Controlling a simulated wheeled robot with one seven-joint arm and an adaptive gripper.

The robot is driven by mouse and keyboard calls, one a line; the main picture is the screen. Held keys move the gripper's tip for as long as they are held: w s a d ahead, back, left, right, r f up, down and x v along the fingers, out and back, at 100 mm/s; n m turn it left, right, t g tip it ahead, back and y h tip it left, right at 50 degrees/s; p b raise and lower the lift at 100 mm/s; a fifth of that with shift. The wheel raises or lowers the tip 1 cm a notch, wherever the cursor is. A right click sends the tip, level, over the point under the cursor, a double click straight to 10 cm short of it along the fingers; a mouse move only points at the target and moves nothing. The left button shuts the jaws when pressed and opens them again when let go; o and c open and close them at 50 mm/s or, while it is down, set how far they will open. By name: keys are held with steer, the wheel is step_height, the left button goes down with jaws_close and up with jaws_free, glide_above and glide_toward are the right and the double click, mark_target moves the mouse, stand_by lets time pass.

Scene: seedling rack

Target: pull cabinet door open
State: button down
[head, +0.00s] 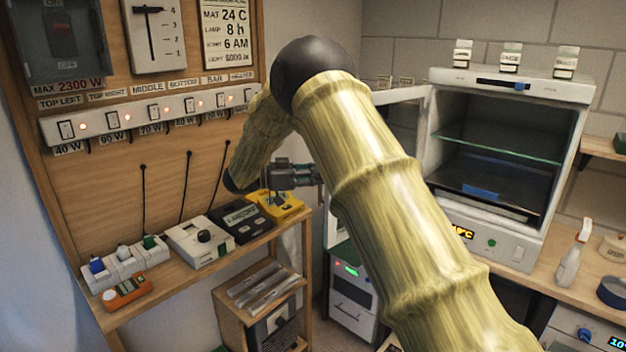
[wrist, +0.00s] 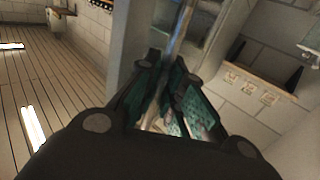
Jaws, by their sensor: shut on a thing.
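The white cabinet (head: 522,150) stands on the counter at the right in the head view, its front open on a dark inside with shelves. Its door (head: 412,108) is swung out to the left, and my arm hides much of it. My gripper (head: 318,174) is at the door's outer side, left of my arm's thick link. In the wrist view my gripper (wrist: 168,88) has its green-padded fingers closed around a thin bar, the door handle (wrist: 182,32). The exact contact is partly hidden by the fingers.
Several small labelled pots (head: 510,60) stand on the cabinet top. A spray bottle (head: 575,252) stands right of it. A wooden shelf (head: 190,275) with several devices and a switch board (head: 120,128) lie left of my arm. A white unit (head: 353,300) stands below the door.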

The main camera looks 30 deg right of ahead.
steer(key=shift+w, duration=0.4)
steer(key=c, duration=1.5)
jaws_free()
steer(key=shift+d, duration=0.1)
steer(key=v, duration=1.2)
